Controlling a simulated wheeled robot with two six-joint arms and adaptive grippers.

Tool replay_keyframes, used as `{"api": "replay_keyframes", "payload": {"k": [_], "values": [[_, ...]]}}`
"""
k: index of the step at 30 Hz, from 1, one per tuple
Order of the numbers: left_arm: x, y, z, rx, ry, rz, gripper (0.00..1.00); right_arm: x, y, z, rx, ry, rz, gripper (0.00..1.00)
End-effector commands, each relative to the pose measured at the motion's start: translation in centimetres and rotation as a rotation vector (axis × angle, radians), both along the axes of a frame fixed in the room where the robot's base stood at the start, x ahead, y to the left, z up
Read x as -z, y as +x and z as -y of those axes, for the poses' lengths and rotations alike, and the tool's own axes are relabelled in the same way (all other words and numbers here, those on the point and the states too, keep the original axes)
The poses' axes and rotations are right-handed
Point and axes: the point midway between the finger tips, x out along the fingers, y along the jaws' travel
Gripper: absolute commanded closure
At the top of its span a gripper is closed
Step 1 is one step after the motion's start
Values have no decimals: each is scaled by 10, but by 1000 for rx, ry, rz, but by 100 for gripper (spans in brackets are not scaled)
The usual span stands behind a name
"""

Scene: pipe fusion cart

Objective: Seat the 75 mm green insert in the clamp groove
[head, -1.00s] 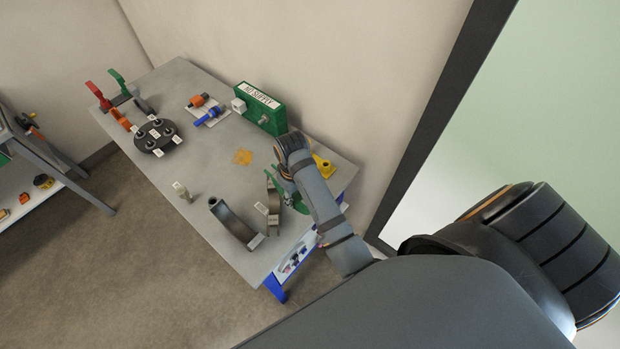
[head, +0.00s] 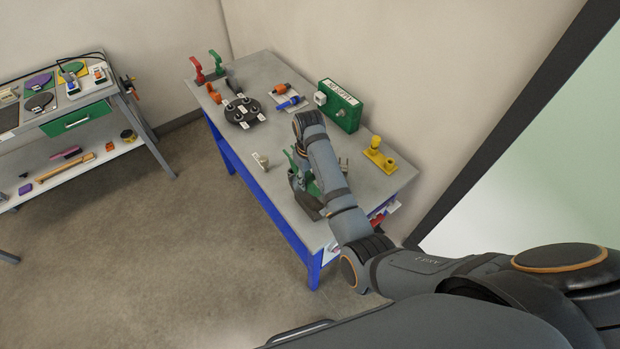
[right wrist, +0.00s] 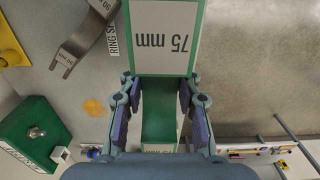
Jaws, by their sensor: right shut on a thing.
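The 75 mm green insert (right wrist: 166,77) is a green block with a white "75 mm" label. In the right wrist view my right gripper (right wrist: 158,98) is shut on it, with a finger on each side. In the head view the green insert (head: 305,174) shows partly behind my right arm, near the bench's front end; my right gripper (head: 297,180) is mostly hidden there. Its exact height over the bench is unclear. A clamp-like fixture with red and green levers (head: 206,76) stands at the bench's far left end; its groove is too small to make out. My left gripper is out of view.
On the bench (head: 232,150) are a black disc (head: 238,116), orange and blue tools (head: 288,102), a green supply box (head: 339,106) and a yellow stand (head: 379,158). A second cart with shelves (head: 95,155) stands left; floor lies between.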

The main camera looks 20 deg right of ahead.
Motion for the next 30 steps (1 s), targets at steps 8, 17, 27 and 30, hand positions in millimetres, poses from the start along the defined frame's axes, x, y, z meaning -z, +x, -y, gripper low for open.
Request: {"api": "replay_keyframes", "payload": {"k": [8, 17, 27, 30], "values": [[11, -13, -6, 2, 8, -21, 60, 23, 0, 0, 0, -1, 0, 100], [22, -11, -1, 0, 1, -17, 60, 50, 0, 0, 0, 0, 2, 100], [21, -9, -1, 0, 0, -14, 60, 53, 0, 0, 0, -1, 1, 100], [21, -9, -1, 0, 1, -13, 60, 53, 0, 0, 0, 0, 2, 100]]}}
